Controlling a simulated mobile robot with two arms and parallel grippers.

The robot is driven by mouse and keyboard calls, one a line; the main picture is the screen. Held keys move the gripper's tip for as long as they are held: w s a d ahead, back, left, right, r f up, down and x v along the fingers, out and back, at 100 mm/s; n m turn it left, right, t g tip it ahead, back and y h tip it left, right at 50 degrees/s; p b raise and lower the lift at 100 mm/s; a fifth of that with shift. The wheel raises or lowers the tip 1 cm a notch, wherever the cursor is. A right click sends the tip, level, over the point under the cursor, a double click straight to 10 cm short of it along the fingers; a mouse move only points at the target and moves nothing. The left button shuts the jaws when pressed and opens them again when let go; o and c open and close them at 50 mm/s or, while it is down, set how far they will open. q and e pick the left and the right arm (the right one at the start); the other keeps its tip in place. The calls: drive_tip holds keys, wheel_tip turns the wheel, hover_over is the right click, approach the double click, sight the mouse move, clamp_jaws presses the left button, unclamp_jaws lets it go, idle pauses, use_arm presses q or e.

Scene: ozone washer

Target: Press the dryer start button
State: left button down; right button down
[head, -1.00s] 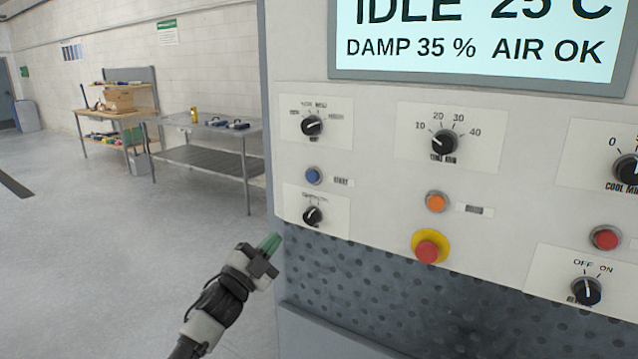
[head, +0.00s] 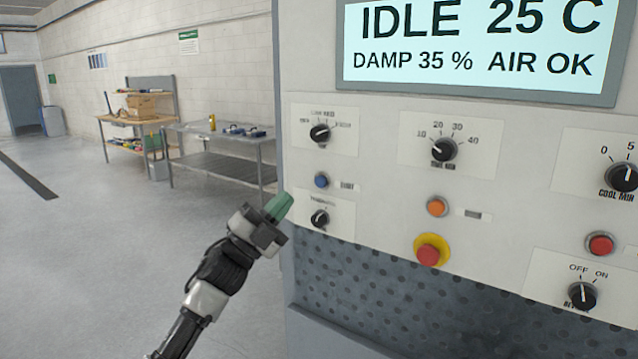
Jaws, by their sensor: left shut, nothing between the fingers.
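The dryer's control panel (head: 375,205) fills the right of the head view. A blue button (head: 321,181) sits at its left side, with a small label beside it that seems to read START. My left gripper (head: 280,206) is shut and empty, its green fingertips pointing up and right. In the picture it lies below and left of the blue button, by the panel's left edge, and it appears apart from the button. The display (head: 475,45) reads IDLE 25 C, DAMP 35 %, AIR OK. My right gripper is out of view.
A dark knob (head: 320,218) lies just below the blue button and another knob (head: 320,133) above it. An orange button (head: 437,207), a red mushroom button on yellow (head: 429,251) and a red button (head: 600,244) are further right. Workbenches (head: 225,165) stand far behind; the floor leftward is clear.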

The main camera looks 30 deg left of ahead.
sight(321, 181)
use_arm(q)
drive_tip(key=shift+y, duration=0.3)
drive_tip(key=shift+w+d+b, duration=0.2)
drive_tip(key=shift+w+b, duration=0.05)
drive_tip(key=shift+w, duration=1.9)
drive_tip(key=shift+w+d+b, duration=0.15)
drive_tip(key=shift+w+b, duration=0.1)
drive_tip(key=shift+w, duration=1.85)
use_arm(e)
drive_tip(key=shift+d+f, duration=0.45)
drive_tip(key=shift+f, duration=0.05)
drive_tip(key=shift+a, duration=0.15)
use_arm(q)
drive_tip(key=shift+w, duration=0.15)
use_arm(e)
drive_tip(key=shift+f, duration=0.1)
use_arm(q)
drive_tip(key=shift+w, duration=0.3)
drive_tip(key=shift+w+b, duration=0.35)
drive_tip(key=shift+w, duration=0.1)
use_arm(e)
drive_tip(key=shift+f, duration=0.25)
use_arm(q)
drive_tip(key=shift+s, duration=0.9)
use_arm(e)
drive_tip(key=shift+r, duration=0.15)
